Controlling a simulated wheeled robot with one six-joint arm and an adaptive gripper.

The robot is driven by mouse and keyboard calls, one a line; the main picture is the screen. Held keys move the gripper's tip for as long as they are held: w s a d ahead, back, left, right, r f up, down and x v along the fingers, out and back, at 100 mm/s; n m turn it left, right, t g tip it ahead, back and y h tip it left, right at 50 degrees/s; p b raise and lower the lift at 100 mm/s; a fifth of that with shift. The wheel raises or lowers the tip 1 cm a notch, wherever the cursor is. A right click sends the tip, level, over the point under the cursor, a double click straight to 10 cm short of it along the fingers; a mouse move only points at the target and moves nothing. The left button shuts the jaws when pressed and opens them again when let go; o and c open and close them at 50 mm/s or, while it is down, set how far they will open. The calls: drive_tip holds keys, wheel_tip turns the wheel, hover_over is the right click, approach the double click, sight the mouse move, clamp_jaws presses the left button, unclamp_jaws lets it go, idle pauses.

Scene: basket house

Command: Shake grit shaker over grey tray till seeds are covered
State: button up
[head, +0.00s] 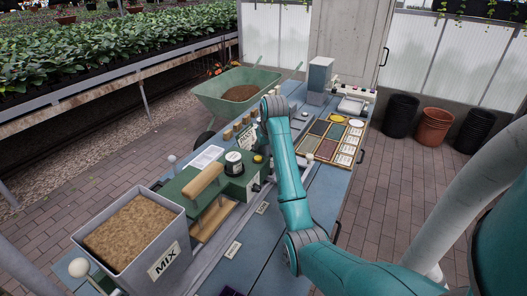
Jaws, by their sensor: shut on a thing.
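My teal arm reaches up from the lower right, and its wrist bends down over the middle of the bench. My gripper is hidden behind my own forearm, so its fingers and anything in them do not show. I cannot make out the grit shaker for certain. No seeds can be made out.
A grey bin marked MIX (165,262) holds brown mix at the near left. A rack of coloured compartments (326,150) lies right of my arm. A green wheelbarrow (222,112) stands behind. The near bench surface is mostly clear.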

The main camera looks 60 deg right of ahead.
drive_tip(key=shift+d+r, duration=0.15)
drive_tip(key=shift+d, duration=0.15)
drive_tip(key=shift+r, duration=0.1)
drive_tip(key=shift+d+r, duration=0.1)
drive_tip(key=shift+r, duration=0.2)
drive_tip(key=shift+s+r, duration=0.1)
drive_tip(key=shift+r, duration=2.55)
